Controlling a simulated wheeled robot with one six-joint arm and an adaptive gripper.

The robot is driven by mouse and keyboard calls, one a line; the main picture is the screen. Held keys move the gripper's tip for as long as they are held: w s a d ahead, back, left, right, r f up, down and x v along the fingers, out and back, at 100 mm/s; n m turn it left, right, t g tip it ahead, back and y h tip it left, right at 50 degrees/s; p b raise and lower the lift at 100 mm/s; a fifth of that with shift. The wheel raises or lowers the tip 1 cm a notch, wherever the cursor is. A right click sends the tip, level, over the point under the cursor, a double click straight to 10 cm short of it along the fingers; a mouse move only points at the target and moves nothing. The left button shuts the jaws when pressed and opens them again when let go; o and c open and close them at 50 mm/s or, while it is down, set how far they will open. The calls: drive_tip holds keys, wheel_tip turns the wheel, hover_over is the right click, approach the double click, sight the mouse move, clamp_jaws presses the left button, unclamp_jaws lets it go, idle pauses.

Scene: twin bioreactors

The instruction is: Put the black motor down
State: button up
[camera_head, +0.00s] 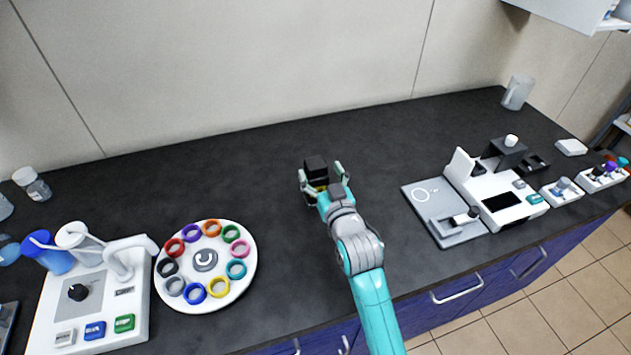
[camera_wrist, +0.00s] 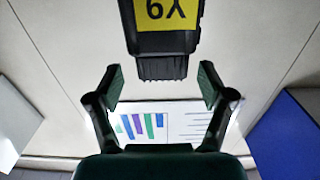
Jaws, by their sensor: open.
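The black motor (camera_head: 315,165) is a dark block over the middle of the dark counter in the head view. In the wrist view the motor (camera_wrist: 163,42) shows a yellow label with dark characters and a ribbed end pointing toward my palm. My gripper (camera_head: 321,176) is open at the motor, one finger on each side. In the wrist view my gripper (camera_wrist: 162,80) has clear gaps between both fingertips and the ribbed end. The motor's underside is hidden, so I cannot tell whether it rests on the counter.
A round white tray (camera_head: 250,262) with several coloured rings lies left of my arm. A white station (camera_head: 130,310) with buttons and a blue cup stands far left. A white and grey device (camera_head: 475,195) stands right. The counter (camera_head: 250,170) around the motor is clear.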

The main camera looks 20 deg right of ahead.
drive_tip(key=shift+w+a, duration=0.15)
drive_tip(key=shift+w, duration=1.55)
clamp_jaws()
drive_tip(key=shift+r, duration=0.15)
